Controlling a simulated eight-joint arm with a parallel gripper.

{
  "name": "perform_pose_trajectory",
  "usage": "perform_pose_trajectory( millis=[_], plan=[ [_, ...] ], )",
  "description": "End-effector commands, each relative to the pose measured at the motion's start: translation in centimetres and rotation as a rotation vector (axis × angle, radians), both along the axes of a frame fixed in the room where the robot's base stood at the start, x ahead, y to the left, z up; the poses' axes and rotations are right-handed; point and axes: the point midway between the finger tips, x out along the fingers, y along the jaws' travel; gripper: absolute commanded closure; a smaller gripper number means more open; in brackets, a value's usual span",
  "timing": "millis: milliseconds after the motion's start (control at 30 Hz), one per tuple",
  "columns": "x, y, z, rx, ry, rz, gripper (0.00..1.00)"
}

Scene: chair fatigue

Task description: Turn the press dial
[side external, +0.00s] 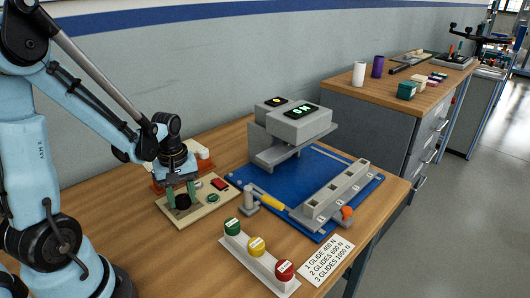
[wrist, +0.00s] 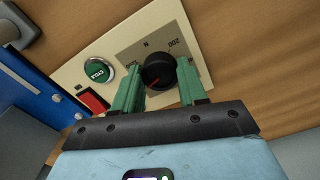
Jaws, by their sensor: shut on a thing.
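The press dial is a round black knob (wrist: 158,72) with a red pointer mark, on a grey scale plate with "N" and "200" printed on it. The plate is part of a cream control panel (side external: 205,183) on the table. My gripper (wrist: 157,84) has its two green fingers down on either side of the knob and is shut on it. In the side view my gripper (side external: 181,194) points down at the panel, and the knob (side external: 183,202) shows dark between the fingertips. A green round button (wrist: 98,70) and a red rocker switch (wrist: 93,101) sit beside the dial.
A grey press (side external: 292,124) stands on a blue base (side external: 322,165) right of the panel. A yellow-handled lever (side external: 268,199) lies near it.

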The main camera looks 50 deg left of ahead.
Motion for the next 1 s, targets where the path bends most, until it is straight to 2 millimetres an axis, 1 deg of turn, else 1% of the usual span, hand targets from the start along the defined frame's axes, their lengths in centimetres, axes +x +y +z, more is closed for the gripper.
perform_pose_trajectory(
  millis=[133, 167, 300, 333, 667, 767, 867, 1000],
  plan=[
    [0.0, 0.0, 0.0, -0.001, 0.001, -0.001, 0.89],
    [0.0, 0.0, 0.0, -0.001, 0.001, -0.001, 0.55],
    [0.0, 0.0, 0.0, -0.001, 0.000, -0.001, 0.34],
    [0.0, 0.0, 0.0, -0.001, 0.000, -0.001, 0.33],
    [0.0, 0.0, 0.2, 0.000, 0.000, -0.002, 0.33],
    [0.0, 0.0, 0.8, 0.000, 0.000, -0.002, 0.33],
    [0.0, 0.0, 1.8, 0.000, 0.000, -0.002, 0.33],
    [0.0, 0.0, 3.7, 0.000, 0.000, -0.002, 0.33]
  ],
)
